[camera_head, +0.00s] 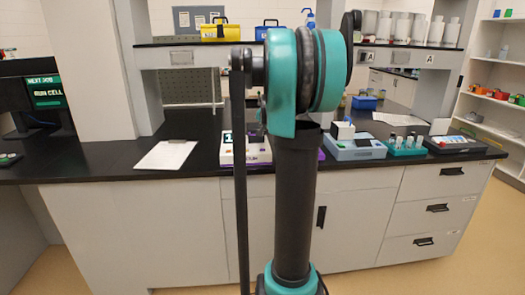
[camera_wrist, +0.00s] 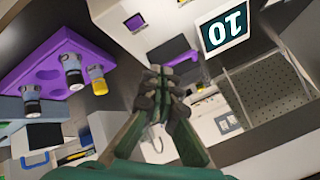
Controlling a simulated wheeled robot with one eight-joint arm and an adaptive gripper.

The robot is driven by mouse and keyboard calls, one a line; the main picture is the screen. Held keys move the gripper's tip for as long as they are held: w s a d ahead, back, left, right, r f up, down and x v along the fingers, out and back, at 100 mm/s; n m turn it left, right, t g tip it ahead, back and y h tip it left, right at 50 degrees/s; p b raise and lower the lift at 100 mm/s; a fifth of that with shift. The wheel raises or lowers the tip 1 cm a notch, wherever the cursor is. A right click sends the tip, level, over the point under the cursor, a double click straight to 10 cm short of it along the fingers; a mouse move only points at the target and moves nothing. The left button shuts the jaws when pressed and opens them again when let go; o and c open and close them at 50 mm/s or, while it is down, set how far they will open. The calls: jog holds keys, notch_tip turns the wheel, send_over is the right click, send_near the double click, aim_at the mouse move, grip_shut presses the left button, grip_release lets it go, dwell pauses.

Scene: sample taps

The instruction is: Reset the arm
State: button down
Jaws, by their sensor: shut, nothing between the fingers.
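My gripper (camera_wrist: 160,85) shows in the wrist view with its fingertips together, shut and empty. The bench and its items look tilted in that view. My own teal and black arm stands upright in the middle of the head view and hides part of the bench; the gripper does not show clearly there. In the wrist view a purple rack (camera_wrist: 40,80) with several capped vials lies to the left of the gripper, apart from it. A sign reading 10 (camera_wrist: 223,30) is at the upper right.
A shelf above carries a yellow case (camera_head: 221,32) and several white bottles (camera_head: 400,27). A monitor (camera_head: 46,92) stands at the left.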

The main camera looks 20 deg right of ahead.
dwell(0.4)
jog(key=s+a+f+n+g+y, duration=0.1)
jog(key=s+a+f+n, duration=0.2)
jog(key=s+a+f, duration=0.35)
jog(key=s+a+f+n+g, duration=0.1)
jog(key=s+a+f+n, duration=0.15)
jog(key=s+a, duration=0.55)
jog(key=s+a+f+n+g, duration=0.1)
jog(key=s+a+f, duration=0.1)
jog(key=s+f, duration=0.2)
jog(key=s+a+f+n+g, duration=0.1)
jog(key=s+f, duration=0.4)
jog(key=s, duration=0.6)
jog(key=s+a+f+n, duration=0.3)
jog(key=s+f, duration=0.1)
jog(key=s, duration=0.3)
jog(key=shift+s+a+f+g+y, duration=0.15)
jog(key=shift+s+f+g+y, duration=0.15)
jog(key=shift+s+g, duration=0.1)
jog(key=shift+n, duration=0.25)
